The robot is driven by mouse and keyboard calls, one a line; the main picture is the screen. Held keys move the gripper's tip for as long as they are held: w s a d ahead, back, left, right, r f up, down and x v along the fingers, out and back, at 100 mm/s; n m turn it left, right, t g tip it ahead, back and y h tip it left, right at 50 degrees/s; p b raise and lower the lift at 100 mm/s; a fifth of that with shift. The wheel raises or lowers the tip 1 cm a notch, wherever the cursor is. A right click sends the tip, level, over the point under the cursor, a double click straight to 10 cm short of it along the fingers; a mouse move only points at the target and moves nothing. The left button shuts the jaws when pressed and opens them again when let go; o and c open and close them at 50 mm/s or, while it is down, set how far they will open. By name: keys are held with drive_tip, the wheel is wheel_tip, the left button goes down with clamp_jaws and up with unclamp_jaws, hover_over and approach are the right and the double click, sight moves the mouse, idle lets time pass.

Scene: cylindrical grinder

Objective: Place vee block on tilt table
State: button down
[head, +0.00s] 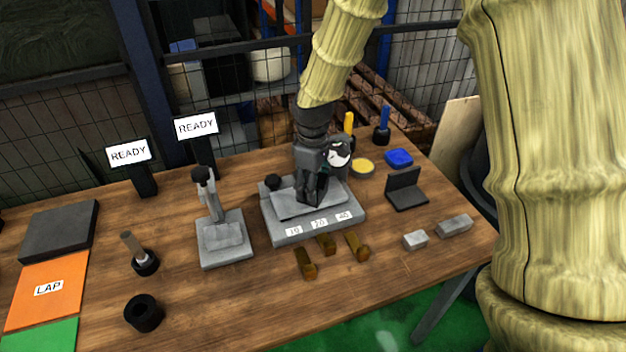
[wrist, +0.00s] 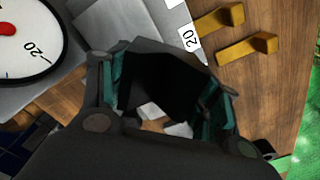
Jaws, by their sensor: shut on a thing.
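The tilt table (head: 352,216) is a grey base at the middle of the bench, with a tilting plate on top and number labels along its front edge. Part of it shows at the top of the wrist view (wrist: 176,14). My gripper (head: 312,192) is over the plate, pointing down. In the wrist view its teal-padded fingers (wrist: 162,95) are shut on a very dark block, seemingly the vee block (wrist: 165,82). In the head view the gripper hides most of the block. I cannot tell whether the block touches the plate.
A round white dial (head: 338,153) stands close beside my gripper; it also shows in the wrist view (wrist: 22,38). A grey stand (head: 224,240) is to the left, a dark angled plate (head: 406,190) to the right.

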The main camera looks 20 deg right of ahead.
drive_tip(key=shift+f, duration=0.95)
drive_tip(key=shift+f, duration=0.15)
drive_tip(key=shift+c, duration=1.8)
unclamp_jaws()
wheel_tip(320, 180, up, 12)
drive_tip(key=b, duration=0.1)
